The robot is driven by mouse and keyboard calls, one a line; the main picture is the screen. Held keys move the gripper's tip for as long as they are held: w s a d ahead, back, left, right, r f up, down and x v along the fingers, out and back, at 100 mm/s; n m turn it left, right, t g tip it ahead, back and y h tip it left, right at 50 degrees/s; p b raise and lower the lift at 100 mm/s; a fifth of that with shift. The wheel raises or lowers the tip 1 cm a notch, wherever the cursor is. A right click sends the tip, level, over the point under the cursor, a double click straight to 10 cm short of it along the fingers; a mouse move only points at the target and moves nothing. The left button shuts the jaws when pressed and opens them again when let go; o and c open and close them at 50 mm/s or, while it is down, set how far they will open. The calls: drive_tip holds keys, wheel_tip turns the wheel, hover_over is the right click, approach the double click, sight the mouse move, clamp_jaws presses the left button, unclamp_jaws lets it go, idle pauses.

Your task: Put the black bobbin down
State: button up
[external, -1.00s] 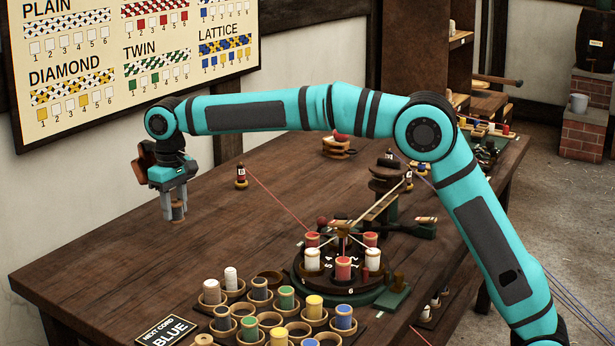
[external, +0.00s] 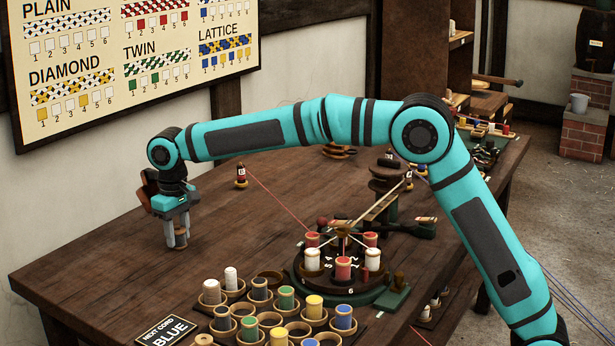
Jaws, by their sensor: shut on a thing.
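My gripper (external: 176,239) points straight down at the left part of the table, its two grey fingers shut on a small bobbin (external: 180,242). Only a little of the bobbin shows between and behind the fingers; it looks brownish and dark, and its thread colour is hard to tell. The fingertips and the bobbin are at or just above the bare wooden tabletop (external: 110,265). I cannot tell whether the bobbin touches the wood.
A rack of ring holders (external: 271,318) with several coloured bobbins stands at the front, beside a "NEXT CORD BLUE" sign (external: 167,330). A round braiding stand (external: 345,290) is right of it. Bare table surrounds the gripper.

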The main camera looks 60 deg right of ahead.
drive_tip(key=o, duration=1)
wheel_tip(320, 180, up, 12)
drive_tip(key=shift+r, duration=0.1)
